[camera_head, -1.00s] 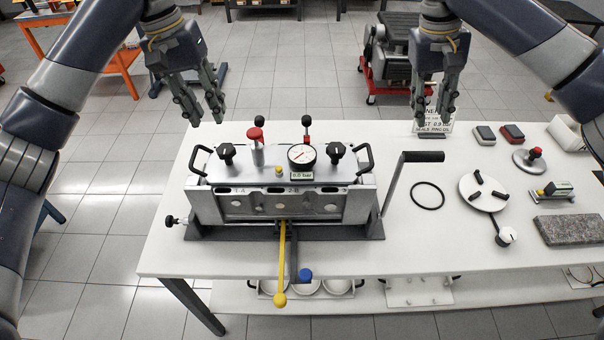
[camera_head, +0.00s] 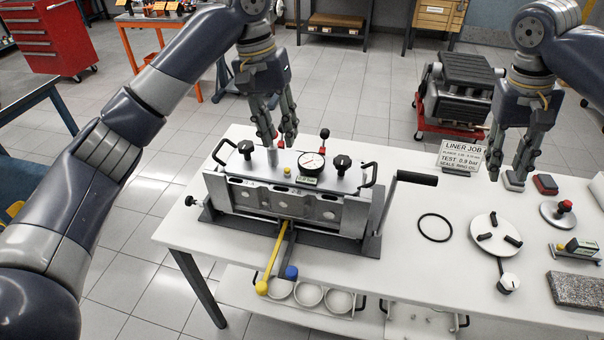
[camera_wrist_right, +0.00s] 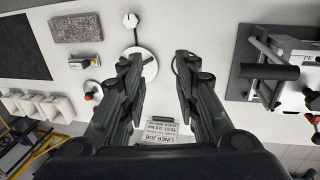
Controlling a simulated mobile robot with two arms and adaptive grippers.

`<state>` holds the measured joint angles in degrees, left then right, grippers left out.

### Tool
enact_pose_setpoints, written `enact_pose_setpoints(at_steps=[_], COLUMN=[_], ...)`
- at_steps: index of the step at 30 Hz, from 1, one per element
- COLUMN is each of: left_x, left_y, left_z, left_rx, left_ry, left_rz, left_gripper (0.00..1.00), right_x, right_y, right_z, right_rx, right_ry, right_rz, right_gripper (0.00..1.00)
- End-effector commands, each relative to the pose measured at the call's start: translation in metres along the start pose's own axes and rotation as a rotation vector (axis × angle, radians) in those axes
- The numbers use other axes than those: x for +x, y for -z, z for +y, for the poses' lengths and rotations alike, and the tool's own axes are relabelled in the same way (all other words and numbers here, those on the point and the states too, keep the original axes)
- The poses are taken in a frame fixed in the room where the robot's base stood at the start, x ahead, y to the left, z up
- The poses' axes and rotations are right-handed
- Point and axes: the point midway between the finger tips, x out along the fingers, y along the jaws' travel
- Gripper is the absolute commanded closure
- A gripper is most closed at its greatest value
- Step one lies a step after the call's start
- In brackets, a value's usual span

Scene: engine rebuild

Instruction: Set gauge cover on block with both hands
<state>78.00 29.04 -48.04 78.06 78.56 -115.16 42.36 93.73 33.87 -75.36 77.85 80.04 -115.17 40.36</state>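The gauge cover (camera_head: 335,174) is a grey plate with a dial gauge (camera_head: 311,162), black knobs and black side handles. It sits on top of the metal block (camera_head: 285,203); I cannot tell whether it is fully seated. My left gripper (camera_head: 278,144) is above the cover, left of the gauge, its fingers apart around a red-topped post that they mostly hide. I cannot see clear contact. My right gripper (camera_head: 521,177) is open and empty over the table's back right, well away from the cover. Its spread fingers (camera_wrist_right: 158,82) fill the middle of the right wrist view.
A black crank handle (camera_head: 417,177) rises at the block's right. A yellow lever (camera_head: 272,260) points forward.

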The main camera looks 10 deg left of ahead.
Motion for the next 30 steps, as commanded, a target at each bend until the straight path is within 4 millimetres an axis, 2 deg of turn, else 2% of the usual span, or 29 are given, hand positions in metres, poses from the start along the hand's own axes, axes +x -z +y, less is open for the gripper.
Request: enact_pose_setpoints(at_steps=[15,21,30], left_x=[0.000,0.000,0.000], left_y=[0.000,0.000,0.000], left_z=[0.000,0.000,0.000], left_rx=[0.000,0.000,-0.001], left_ry=[0.000,0.000,0.000], left_rz=[0.000,0.000,0.000], left_gripper=[0.71,0.71,0.71], right_x=[-0.095,-0.112,-0.114], right_y=[0.002,0.002,0.002], right_z=[-0.004,-0.005,-0.005], right_rx=[0.003,0.001,0.001], right_ry=[0.001,0.002,0.003], right_rz=[0.006,0.004,0.002], right_gripper=[0.71,0.71,0.71])
